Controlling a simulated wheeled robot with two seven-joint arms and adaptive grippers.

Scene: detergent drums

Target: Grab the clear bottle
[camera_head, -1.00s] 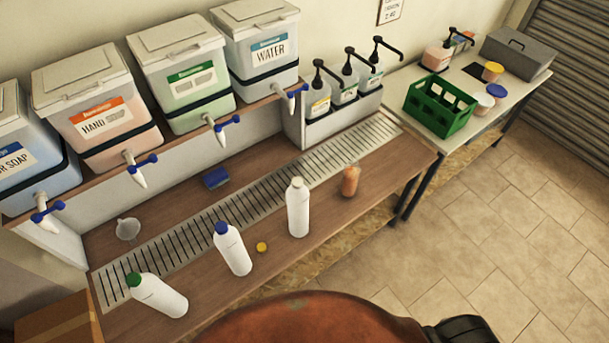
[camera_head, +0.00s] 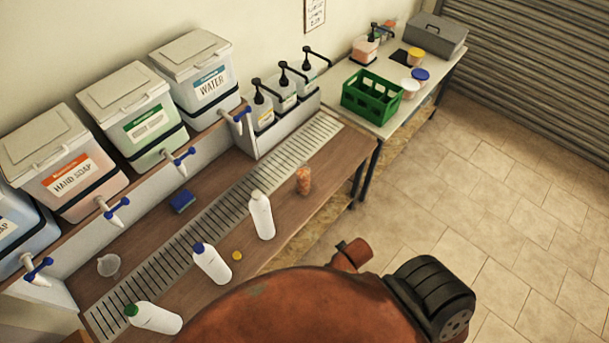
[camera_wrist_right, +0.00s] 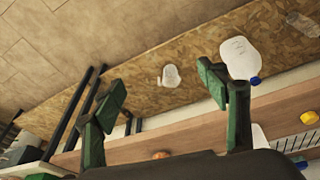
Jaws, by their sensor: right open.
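A clear see-through bottle (camera_wrist_right: 303,22) lies on the chipboard surface at the top right of the right wrist view. A translucent whitish container (camera_wrist_right: 170,76) shows on the same surface, between my fingers in the picture but farther off. A white jug with a blue cap (camera_wrist_right: 240,58) is beside the right-hand finger. My right gripper (camera_wrist_right: 162,90) is open and empty, with green-padded fingers wide apart. In the head view a see-through container with orange contents (camera_head: 303,181) stands on the wooden bench. My left gripper is in neither view.
White bottles with a white cap (camera_head: 262,216), a blue cap (camera_head: 212,265) and a green cap (camera_head: 156,319) are on the bench (camera_head: 310,212). Tapped drums (camera_head: 195,75) line the shelf behind. A green crate (camera_head: 371,95) is on the far table. The tiled floor at right is clear.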

